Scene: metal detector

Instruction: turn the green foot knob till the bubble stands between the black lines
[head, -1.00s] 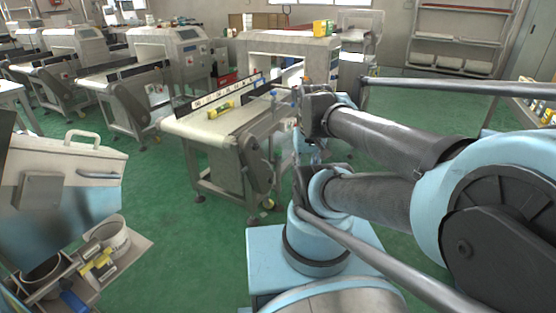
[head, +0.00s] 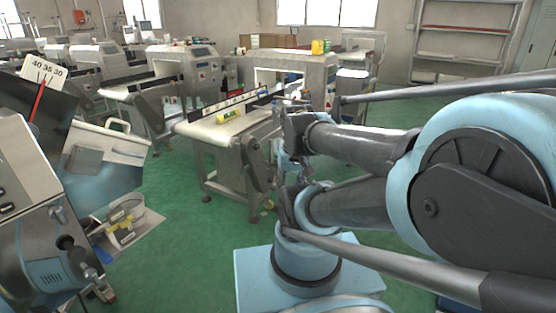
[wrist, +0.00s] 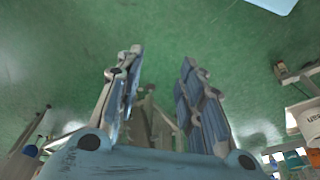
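A small yellow tube (head: 229,116), possibly the level, lies on the pale belt of the near conveyor (head: 190,129) in the head view. Its bubble and black lines are too small to make out. A small greenish spot (head: 268,205) at the foot of the conveyor's near right leg may be the green knob; I cannot be sure. My gripper (wrist: 160,58) is open and empty in the wrist view, with its two fingers apart over green floor. It touches nothing that I can see. In the head view my arm hides parts of the conveyor's right side.
A machine with a dial and red pointer (head: 38,98) stands close at the left edge. Beside it are a metal hopper (head: 100,160) and a tray with a round container (head: 126,212). More conveyor machines (head: 180,70) stand behind. Green floor (head: 185,250) is clear before the conveyor.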

